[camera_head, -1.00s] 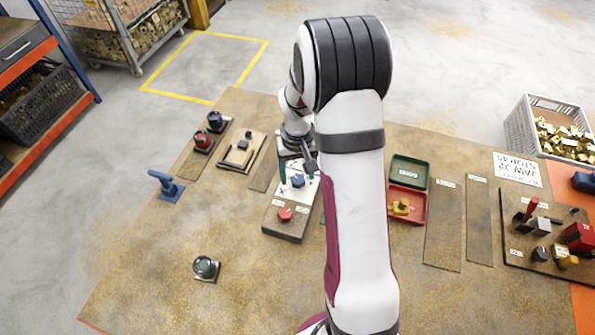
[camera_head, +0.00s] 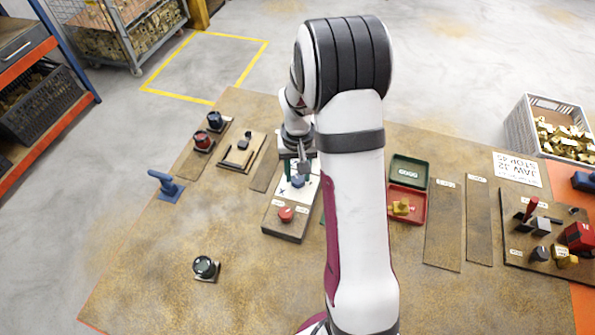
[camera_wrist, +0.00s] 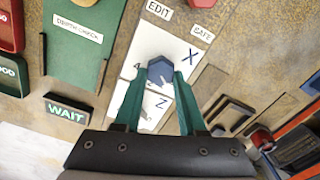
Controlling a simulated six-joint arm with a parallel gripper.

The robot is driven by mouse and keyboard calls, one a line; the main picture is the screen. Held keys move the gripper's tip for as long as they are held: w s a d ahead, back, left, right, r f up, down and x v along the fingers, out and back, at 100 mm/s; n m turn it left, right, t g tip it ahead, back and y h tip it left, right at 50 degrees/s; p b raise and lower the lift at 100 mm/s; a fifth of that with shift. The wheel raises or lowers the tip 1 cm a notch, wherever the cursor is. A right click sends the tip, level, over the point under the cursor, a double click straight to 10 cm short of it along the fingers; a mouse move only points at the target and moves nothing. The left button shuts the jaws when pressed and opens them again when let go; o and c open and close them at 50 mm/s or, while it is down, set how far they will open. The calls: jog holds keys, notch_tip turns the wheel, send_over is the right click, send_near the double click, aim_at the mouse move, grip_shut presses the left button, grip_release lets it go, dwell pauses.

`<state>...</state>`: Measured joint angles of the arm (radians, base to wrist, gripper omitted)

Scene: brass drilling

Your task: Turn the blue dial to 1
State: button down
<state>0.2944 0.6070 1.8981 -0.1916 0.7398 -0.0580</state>
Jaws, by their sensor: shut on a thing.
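The blue dial (camera_wrist: 160,72) sits on a white plate (camera_wrist: 175,45) marked X, Z and other partly hidden marks in the wrist view. In the head view the dial (camera_head: 298,181) is on the brown control box (camera_head: 285,229), behind its red button (camera_head: 286,214). My gripper (camera_wrist: 158,80) is shut on the dial, with a green finger on each side of it. The same gripper (camera_head: 300,172) points down at the plate in the head view. I cannot tell clearly which mark the dial points at.
Red and dark knobs (camera_head: 203,140) and a wooden fixture (camera_head: 241,151) stand to the left. A blue handle (camera_head: 166,185) and a dark round knob (camera_head: 205,267) are nearer. Green (camera_head: 408,170) and red (camera_head: 408,212) trays lie right of my arm.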

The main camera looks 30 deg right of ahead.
aim_at(299, 177)
jog(key=shift+d+m, duration=0.1)
jog(key=shift+m, duration=1.9)
jog(key=shift+c, duration=2.4)
grip_release()
notch_tip(299, 177, up, 16)
jog(key=shift+s+f, duration=0.1)
